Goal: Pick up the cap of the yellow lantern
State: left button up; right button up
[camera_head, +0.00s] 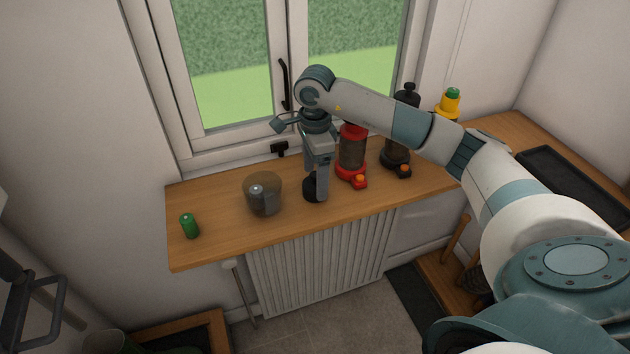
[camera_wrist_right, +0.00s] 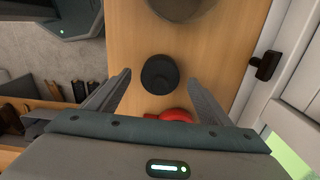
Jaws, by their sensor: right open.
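A small round black piece, which looks like a lantern cap (camera_head: 311,188), sits on the wooden bench; it also shows in the right wrist view (camera_wrist_right: 160,75). My right gripper (camera_head: 322,190) points down over it, open, with one finger on each side in the wrist view (camera_wrist_right: 160,78). I cannot tell whether the fingers touch it. The yellow lantern (camera_head: 446,107) stands far right, partly hidden behind my right arm, with a green cylinder showing at its top. My left gripper (camera_head: 40,312) is partly in view at the lower left; its opening is unclear.
A red lantern (camera_head: 352,150) and a dark lantern (camera_head: 397,155) stand right of my gripper. A brownish see-through container (camera_head: 262,195) and a green cylinder (camera_head: 189,226) stand to the left. The window (camera_head: 230,100) is behind; bare wood lies between the left items.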

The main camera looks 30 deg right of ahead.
aim_at(315, 174)
jog(key=shift+f, duration=0.8)
jog(key=c, duration=1.2)
jog(key=shift+r, duration=0.45)
notch_tip(315, 174, up, 8)
jog(key=b, duration=0.3)
jog(key=shift+r+b, duration=0.3)
jog(key=shift+r, duration=0.3)
